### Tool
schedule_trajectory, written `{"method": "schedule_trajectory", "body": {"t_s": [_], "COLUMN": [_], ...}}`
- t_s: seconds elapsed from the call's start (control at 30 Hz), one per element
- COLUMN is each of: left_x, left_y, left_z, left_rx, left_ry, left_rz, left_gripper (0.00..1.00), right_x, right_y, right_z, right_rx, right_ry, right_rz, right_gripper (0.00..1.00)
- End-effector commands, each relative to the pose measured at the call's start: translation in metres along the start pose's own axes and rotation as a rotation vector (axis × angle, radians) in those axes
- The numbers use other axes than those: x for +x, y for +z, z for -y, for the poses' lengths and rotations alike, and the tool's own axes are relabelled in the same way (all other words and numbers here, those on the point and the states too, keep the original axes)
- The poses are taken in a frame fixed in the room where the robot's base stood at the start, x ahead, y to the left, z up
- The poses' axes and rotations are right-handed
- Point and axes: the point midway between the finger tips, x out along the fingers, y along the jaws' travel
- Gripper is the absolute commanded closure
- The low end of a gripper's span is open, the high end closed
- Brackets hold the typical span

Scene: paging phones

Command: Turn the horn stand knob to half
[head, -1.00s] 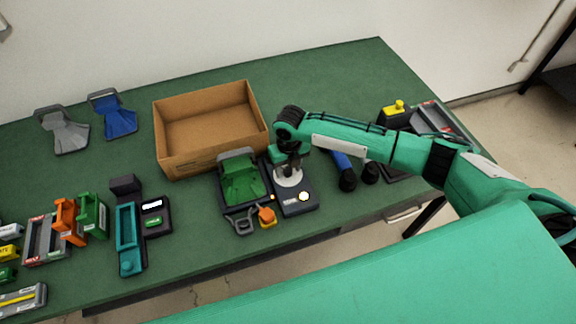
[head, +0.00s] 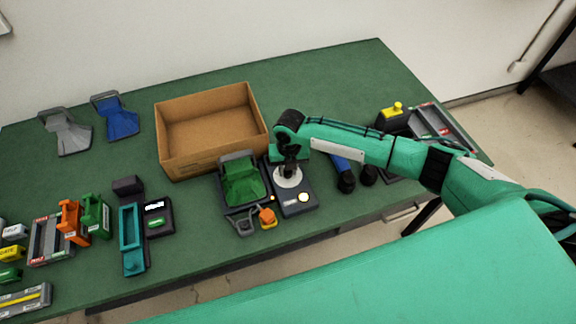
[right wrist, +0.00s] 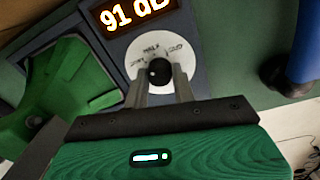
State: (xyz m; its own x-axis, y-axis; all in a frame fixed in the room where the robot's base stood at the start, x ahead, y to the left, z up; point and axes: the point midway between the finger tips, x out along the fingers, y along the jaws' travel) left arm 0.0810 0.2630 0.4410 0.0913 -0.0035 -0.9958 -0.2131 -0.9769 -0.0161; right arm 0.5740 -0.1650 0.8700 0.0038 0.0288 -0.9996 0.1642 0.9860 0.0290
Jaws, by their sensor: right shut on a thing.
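The horn stand (head: 299,202) is a dark box near the front edge of the table, with a green horn (head: 241,180) on its left. Its knob (right wrist: 158,72) is black and sits on a white dial (right wrist: 142,87) with markings too small to read surely. A display (right wrist: 135,14) on the stand reads 91 dB in orange. My right gripper (head: 290,165) reaches down over the dial; in the right wrist view its fingers (right wrist: 160,85) are shut on the knob. My left gripper is not in view.
An open cardboard box (head: 212,130) stands behind the horn. Blue and grey horns (head: 120,117) lie at the back left. A teal cradle (head: 132,238) and several coloured blocks are at the left. A yellow-topped black box (head: 394,117) stands at the right.

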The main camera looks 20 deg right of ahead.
Motion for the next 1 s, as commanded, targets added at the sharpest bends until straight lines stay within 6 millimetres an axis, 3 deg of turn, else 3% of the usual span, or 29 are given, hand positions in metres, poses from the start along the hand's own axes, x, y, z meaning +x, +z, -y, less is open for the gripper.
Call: {"method": "schedule_trajectory", "body": {"t_s": [0.5, 1.0], "left_x": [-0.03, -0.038], "left_y": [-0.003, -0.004], "left_z": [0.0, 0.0], "left_rx": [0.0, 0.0], "left_ry": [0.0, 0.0], "left_rz": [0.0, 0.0], "left_gripper": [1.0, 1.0], "right_x": [-0.003, -0.002], "right_y": [0.001, 0.002], "right_z": [-0.001, 0.0], "right_rx": [0.424, 0.584], "right_ry": [0.002, 0.002], "right_rz": [0.014, 0.021], "right_gripper": [0.97, 0.97]}}
